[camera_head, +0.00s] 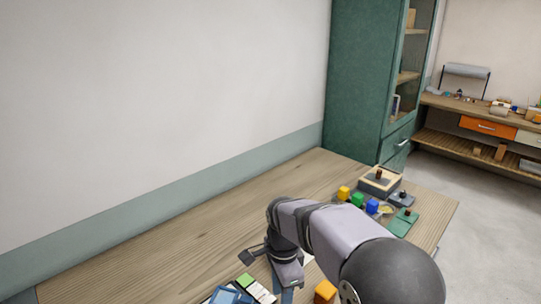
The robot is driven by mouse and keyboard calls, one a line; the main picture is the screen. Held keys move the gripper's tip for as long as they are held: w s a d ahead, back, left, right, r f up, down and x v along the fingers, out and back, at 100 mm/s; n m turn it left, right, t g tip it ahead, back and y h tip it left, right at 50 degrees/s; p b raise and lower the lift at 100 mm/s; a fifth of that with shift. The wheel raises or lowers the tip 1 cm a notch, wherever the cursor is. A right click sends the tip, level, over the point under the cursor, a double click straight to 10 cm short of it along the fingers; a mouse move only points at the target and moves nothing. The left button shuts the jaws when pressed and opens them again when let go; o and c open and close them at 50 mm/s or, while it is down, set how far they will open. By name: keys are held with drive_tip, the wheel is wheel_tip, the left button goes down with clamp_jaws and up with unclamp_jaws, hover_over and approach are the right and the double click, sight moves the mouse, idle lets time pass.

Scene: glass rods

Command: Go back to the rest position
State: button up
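My arm reaches in from the lower right over the wooden table (170,250). My gripper (287,290) points down at the bottom middle of the head view, low over the near part of the table. Its fingertips are partly cut off by the frame edge, so I cannot tell whether it is open or shut or holds anything. No glass rod can be made out in this view.
Near the gripper are an orange block (324,291), a blue item (228,296) and a green-and-white item (256,288). The table's left is clear.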

drive_tip(key=s+d+f+n, duration=0.2)
drive_tip(key=s+d+n, duration=0.4)
drive_tip(key=s+n, duration=0.1)
drive_tip(key=s+d+f+n, duration=0.2)
drive_tip(key=s+d+n, duration=0.4)
drive_tip(key=s, duration=0.4)
drive_tip(key=shift+s+d+f+n, duration=0.2)
drive_tip(key=shift+f+n, duration=0.1)
drive_tip(key=shift+n, duration=0.3)
idle(1.6)
